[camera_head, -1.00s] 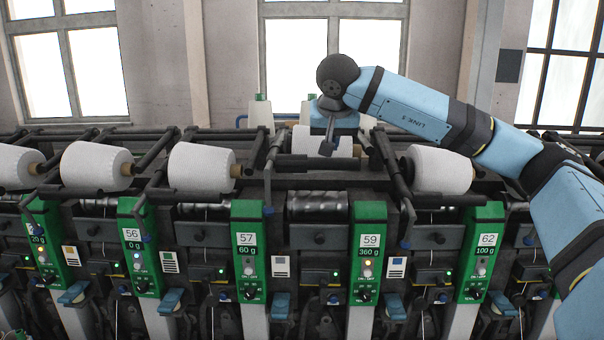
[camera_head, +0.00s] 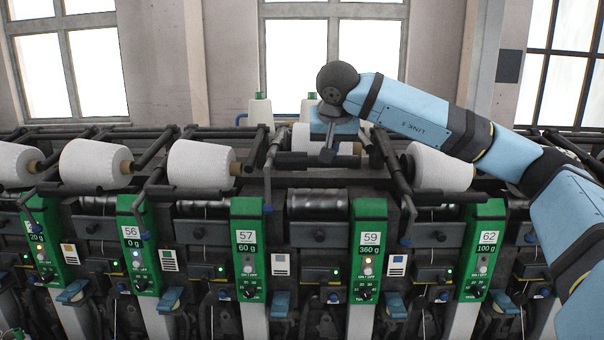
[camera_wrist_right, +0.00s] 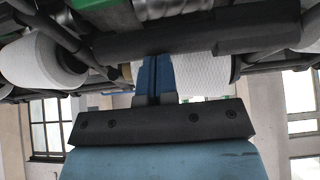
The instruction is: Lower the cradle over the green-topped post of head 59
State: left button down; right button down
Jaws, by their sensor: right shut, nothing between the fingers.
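The green-topped post of head 59 (camera_head: 369,240) stands right of centre in the head view, with its label reading 360 g. Behind and above it to the left is a dark cradle bar (camera_head: 300,160), running crosswise in front of a white yarn package (camera_head: 305,137). The bar also crosses the right wrist view (camera_wrist_right: 190,38). My right gripper (camera_head: 329,153) is at this bar, its fingers pointing down. Its blue fingers (camera_wrist_right: 154,75) are shut together with nothing between them, and their tips reach the bar's edge. Whether they touch it I cannot tell. My left gripper is out of view.
Neighbouring green posts 57 (camera_head: 248,240) and 62 (camera_head: 483,240) stand either side. White packages (camera_head: 200,165) (camera_head: 440,168) sit on dark frames left and right of the bar. A grooved metal drum (camera_head: 317,202) lies below it. Windows and wall are behind.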

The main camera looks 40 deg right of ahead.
jog(key=shift+f+b, duration=1)
jog(key=shift+f, duration=1)
jog(key=shift+r+p, duration=0.35)
jog(key=shift+r, duration=0.15)
jog(key=p+v, duration=0.4)
jog(key=v, duration=0.3)
jog(key=shift+r, duration=0.3)
